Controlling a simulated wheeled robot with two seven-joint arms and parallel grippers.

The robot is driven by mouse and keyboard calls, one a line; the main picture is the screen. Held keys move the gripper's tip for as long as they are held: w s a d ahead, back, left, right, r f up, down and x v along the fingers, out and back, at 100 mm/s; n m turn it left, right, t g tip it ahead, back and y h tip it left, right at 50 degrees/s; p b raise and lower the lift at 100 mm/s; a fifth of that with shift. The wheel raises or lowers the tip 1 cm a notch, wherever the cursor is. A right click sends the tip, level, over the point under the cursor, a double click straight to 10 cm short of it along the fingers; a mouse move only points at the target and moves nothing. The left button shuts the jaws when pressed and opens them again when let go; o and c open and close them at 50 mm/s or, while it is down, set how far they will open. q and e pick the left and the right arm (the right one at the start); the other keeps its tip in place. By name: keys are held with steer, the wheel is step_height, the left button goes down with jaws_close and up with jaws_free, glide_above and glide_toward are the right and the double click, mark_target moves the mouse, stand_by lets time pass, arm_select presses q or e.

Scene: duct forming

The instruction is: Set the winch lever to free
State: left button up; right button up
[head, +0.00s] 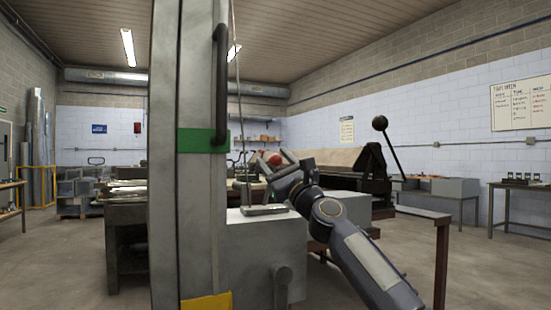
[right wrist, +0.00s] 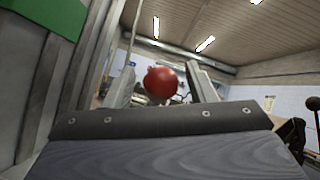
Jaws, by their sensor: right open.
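The winch lever shows as a red ball knob (head: 275,160) in the head view, just beyond the fingers of my right gripper (head: 277,167). The right wrist view shows the same red knob (right wrist: 161,84) between the two spread fingers, with space on both sides. My right gripper is open and has nothing in its grasp. The lever's stem is hidden, so its setting cannot be told. My left gripper is not in view.
A tall grey post (head: 165,150) with a green band and a black handle (head: 220,85) stands close on the left. A grey box (head: 255,255) lies below the gripper. A machine with a black ball-ended lever (head: 380,124) stands to the right. Open floor lies at far left.

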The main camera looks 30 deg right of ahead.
step_height(320, 180, up, 4)
steer(key=p, duration=0.3)
steer(key=shift+f, duration=0.1)
steer(key=s+a+r+p, duration=0.1)
steer(key=s+a+r, duration=0.2)
steer(key=s, duration=0.3)
steer(key=s+a+r+p, duration=0.1)
steer(key=s+a+r, duration=0.3)
steer(key=s+r, duration=0.2)
steer(key=shift+s, duration=0.1)
